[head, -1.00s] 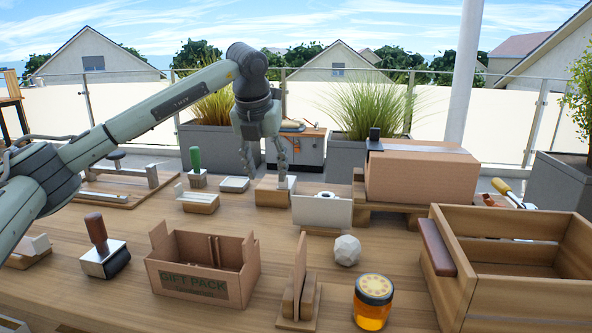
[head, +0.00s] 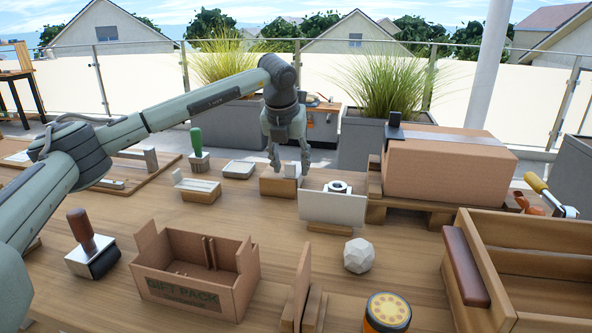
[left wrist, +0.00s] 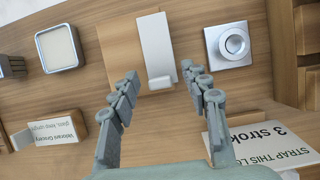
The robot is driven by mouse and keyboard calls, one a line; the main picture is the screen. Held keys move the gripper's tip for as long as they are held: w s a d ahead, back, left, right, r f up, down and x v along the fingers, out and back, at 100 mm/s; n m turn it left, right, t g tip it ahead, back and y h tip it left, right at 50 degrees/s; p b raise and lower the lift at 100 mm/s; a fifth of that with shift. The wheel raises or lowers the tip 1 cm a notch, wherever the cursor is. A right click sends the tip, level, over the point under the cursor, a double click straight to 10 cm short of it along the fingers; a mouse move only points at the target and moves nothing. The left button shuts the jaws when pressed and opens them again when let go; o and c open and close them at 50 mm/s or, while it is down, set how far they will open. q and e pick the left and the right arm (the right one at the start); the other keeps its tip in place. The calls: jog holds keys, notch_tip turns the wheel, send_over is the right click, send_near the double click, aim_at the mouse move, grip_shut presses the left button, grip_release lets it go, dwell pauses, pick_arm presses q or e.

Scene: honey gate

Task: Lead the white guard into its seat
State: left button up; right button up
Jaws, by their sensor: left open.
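What looks like the white guard (left wrist: 157,45) is a flat white plate with a small raised lip at its near end. It sits on a wooden block (head: 277,188) and also shows in the left wrist view, where the block (left wrist: 112,60) lies beneath it. In the head view only a small upright white part (head: 292,170) shows. My left gripper (head: 289,168) is open above the block. In the left wrist view its fingertips (left wrist: 167,80) lie apart, on either side of the lip and not closed on it. I cannot make out a distinct seat. My right gripper is not in view.
A white sign panel (head: 333,208) stands just right, with a silver square holding a ring (left wrist: 229,43) behind it. A shallow square tray (head: 239,169) and a small white-topped block (head: 198,187) are left. A cardboard carton (head: 445,168) stands right; a gift box (head: 195,270) is nearer.

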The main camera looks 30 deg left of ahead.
pick_arm(q)
jog(key=shift+w+f, duration=0.15)
jog(key=shift+f, duration=0.1)
jog(key=c, duration=1)
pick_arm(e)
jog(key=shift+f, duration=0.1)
pick_arm(q)
jog(key=shift+o, duration=0.2)
jog(key=shift+r, duration=0.15)
jog(key=shift+r, duration=0.25)
notch_tip(320, 180, up, 4)
jog(key=shift+a+f+b, duration=0.15)
jog(key=shift+b, duration=0.25)
jog(key=a+r, duration=0.6)
jog(key=a, duration=0.5)
jog(key=shift+a+r, duration=0.25)
jog(key=shift+r, duration=0.05)
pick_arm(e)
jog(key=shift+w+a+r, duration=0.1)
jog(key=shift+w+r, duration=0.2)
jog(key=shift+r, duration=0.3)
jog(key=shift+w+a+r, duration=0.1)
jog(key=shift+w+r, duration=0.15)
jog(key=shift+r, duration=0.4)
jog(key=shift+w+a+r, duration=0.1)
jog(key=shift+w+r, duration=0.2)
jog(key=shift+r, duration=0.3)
